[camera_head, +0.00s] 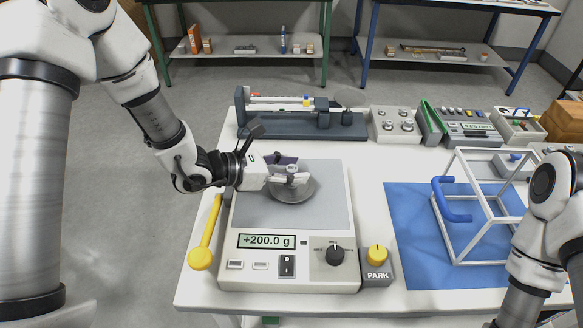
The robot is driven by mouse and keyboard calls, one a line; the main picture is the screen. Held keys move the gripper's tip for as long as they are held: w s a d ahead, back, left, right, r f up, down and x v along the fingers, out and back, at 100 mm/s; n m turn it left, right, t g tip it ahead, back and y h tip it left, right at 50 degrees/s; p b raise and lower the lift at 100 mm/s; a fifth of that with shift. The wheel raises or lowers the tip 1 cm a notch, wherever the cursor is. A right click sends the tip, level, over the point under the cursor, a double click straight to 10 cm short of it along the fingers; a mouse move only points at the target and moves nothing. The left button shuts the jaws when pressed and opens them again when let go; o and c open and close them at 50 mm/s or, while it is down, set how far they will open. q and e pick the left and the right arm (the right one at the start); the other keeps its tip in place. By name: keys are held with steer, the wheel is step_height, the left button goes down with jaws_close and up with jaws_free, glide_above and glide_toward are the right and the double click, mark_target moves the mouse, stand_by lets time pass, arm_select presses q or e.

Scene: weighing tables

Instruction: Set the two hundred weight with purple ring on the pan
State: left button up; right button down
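The balance (240,217) stands at the front of the white table, and its display (266,241) reads +200.0 g. A round grey metal pan (300,194) sits on its top plate. A small silvery knob-topped weight (292,170) is at the pan, partly covered by my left gripper (288,176). The gripper reaches in from the left, with its fingertips at the weight. Whether they grip it or stand apart is too small to tell. A purple patch shows behind the fingers; I cannot tell whether it is the ring. My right gripper is out of view below the right edge.
A yellow-ended handle (201,258) lies left of the balance and a PARK knob (377,255) right of it. A white frame with a blue handle (452,200) stands on a blue mat (412,240). A beam scale (290,125) and boxes of weights (396,125) line the back.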

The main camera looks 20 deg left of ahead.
arm_select(q)
steer(key=shift+s+d+r, duration=0.1)
steer(key=shift+s+r, duration=0.05)
steer(key=shift+r, duration=0.05)
steer(key=shift+r+p, duration=0.3)
steer(key=shift+p, duration=0.1)
steer(key=shift+s+a, duration=0.1)
steer(key=shift+a, duration=0.25)
steer(key=v, duration=1.1)
steer(key=shift+s+p, duration=0.2)
steer(key=shift+p, duration=0.1)
